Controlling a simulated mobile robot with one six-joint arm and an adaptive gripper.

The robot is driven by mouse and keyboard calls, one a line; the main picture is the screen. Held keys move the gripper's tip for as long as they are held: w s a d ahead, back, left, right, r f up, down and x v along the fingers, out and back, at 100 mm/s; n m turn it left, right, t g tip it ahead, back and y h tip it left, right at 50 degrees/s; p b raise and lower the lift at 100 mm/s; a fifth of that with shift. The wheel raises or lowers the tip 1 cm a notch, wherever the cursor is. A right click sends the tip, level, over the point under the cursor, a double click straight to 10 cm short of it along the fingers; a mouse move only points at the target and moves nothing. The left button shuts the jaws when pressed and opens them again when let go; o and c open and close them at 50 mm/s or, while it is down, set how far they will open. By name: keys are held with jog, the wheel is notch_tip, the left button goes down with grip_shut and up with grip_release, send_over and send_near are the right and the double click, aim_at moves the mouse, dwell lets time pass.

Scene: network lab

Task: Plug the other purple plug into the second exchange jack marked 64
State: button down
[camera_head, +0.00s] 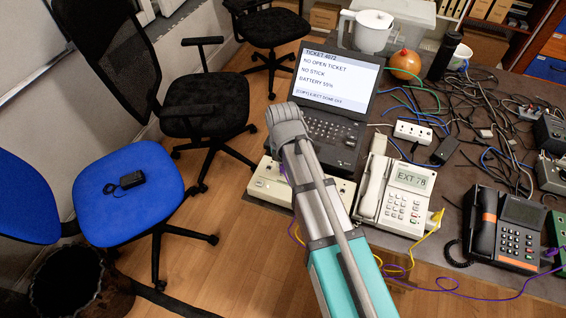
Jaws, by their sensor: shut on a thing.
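My arm reaches up from the bottom, and its wrist covers most of my gripper (281,162), which points down over the left end of a beige box (268,186). A bit of purple plug (283,171) shows at the gripper, which is shut on it. I cannot tell whether the plug touches the box. No jack or mark 64 can be read; my arm hides part of the box. A purple cable (460,294) runs along the table's front edge. Its right end has a purple plug (550,252) by a green box (557,232).
A laptop (335,85) stands behind the box. A beige phone (402,195) is close to its right, and a dark phone (505,225) farther right. Yellow cable (428,236) hangs near my arm. Tangled cables (490,105) cover the back right. Chairs (130,190) stand left.

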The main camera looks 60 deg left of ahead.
jog(key=shift+f+b, duration=0.3)
dwell(0.6)
jog(key=c, duration=0.5)
grip_release()
jog(key=shift+c, duration=0.2)
jog(key=shift+r, duration=0.15)
notch_tip(320, 180, up, 7)
jog(key=p, duration=0.7)
jog(key=w+d+m, duration=0.1)
jog(key=w+m, duration=0.2)
jog(key=w, duration=0.2)
jog(key=w+d+m, duration=0.1)
jog(key=w+m, duration=0.2)
jog(key=w, duration=0.1)
jog(key=w+d+f+m, duration=0.1)
jog(key=w+d+m, duration=0.1)
jog(key=w, duration=0.3)
jog(key=shift+w+d+m+b, duration=0.1)
jog(key=shift+w+m+b, duration=0.25)
jog(key=shift+m, duration=0.45)
jog(key=w+d+m, duration=0.8)
jog(key=w+m, duration=0.2)
jog(key=w, duration=0.4)
jog(key=shift+w, duration=0.15)
jog(key=shift+d, duration=0.1)
